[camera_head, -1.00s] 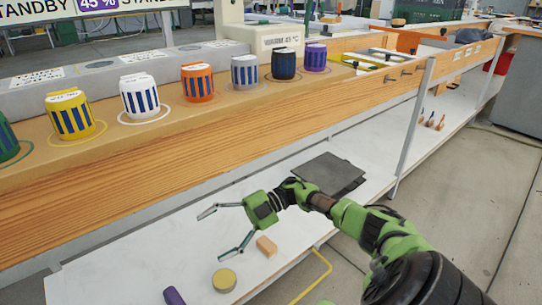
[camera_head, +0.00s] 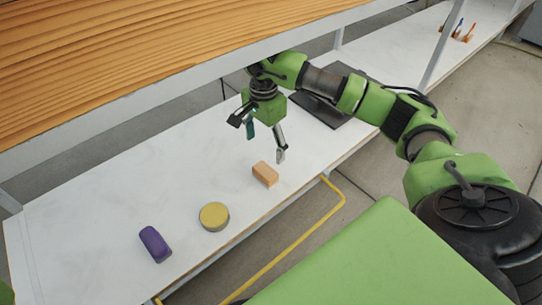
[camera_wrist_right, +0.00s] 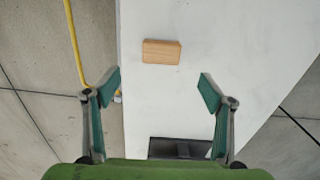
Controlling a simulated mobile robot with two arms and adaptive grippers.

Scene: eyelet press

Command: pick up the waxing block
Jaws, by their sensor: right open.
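A small tan-orange block (camera_head: 265,174), which looks like the waxing block, lies on the white lower shelf near its front edge. In the right wrist view the block (camera_wrist_right: 161,51) lies beyond the fingertips, roughly centred between them. My right gripper (camera_head: 265,145) is open and empty, pointing down above the shelf, a little behind the block and apart from it. Both its fingers show spread in the right wrist view (camera_wrist_right: 160,82). My left gripper is not in view.
A round yellow-topped tin (camera_head: 214,216) and a purple rounded object (camera_head: 155,244) lie left of the block. Dark flat plates (camera_head: 325,108) lie to its right. The wooden bench (camera_head: 130,70) overhangs behind. A yellow rail (camera_head: 300,240) runs along the front.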

